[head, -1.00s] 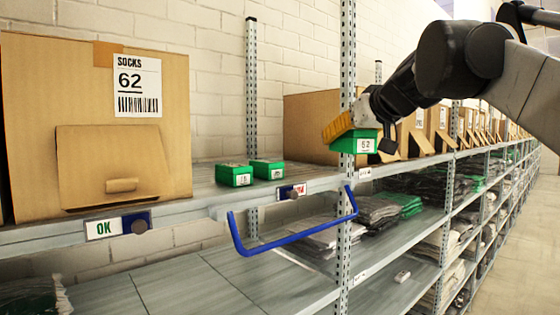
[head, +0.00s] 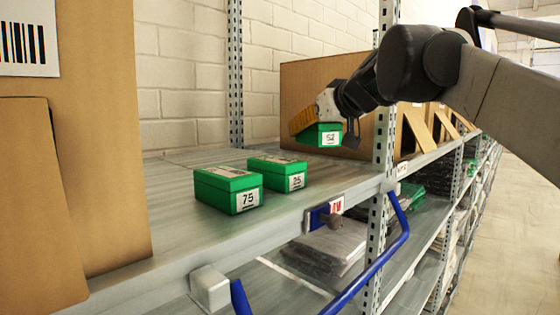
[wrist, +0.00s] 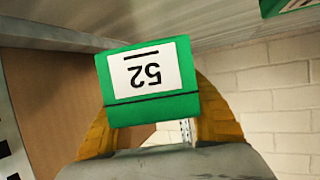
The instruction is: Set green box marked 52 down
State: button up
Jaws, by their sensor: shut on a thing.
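The green box marked 52 (head: 323,135) is in my gripper (head: 308,124), held above the upper shelf (head: 175,235), towards its right part. In the wrist view the green box (wrist: 150,82) sits between the yellow fingers, with its label 52 upside down. A green box marked 75 (head: 228,190) stands on the shelf at front left of it. Another green box (head: 278,172), its label small and not surely readable, stands just right of and behind the 75 box.
A large cardboard box (head: 95,140) stands at the left. Another cardboard box (head: 300,85) is behind my gripper. A steel upright (head: 383,170) and a blue rail (head: 370,275) are at the shelf's front. Bare shelf lies around the two green boxes.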

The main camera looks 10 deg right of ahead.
aim_at(330, 145)
jog(key=shift+s+d+f, duration=0.1)
jog(key=shift+s+f, duration=0.05)
jog(key=shift+f, duration=0.35)
jog(key=shift+s+f, duration=0.15)
jog(key=shift+f, duration=0.35)
jog(key=shift+w+f, duration=0.1)
jog(key=shift+f, duration=2.05)
jog(key=shift+w+f, duration=0.1)
jog(key=shift+f, duration=0.1)
jog(key=o, duration=1.1)
jog(key=shift+o, duration=0.2)
jog(key=shift+r, duration=0.15)
jog(key=shift+s+r, duration=0.1)
jog(key=shift+s, duration=0.1)
jog(key=b+v, duration=0.1)
jog(key=v, duration=1)
jog(key=shift+s+r, duration=0.1)
jog(key=shift+s, duration=0.25)
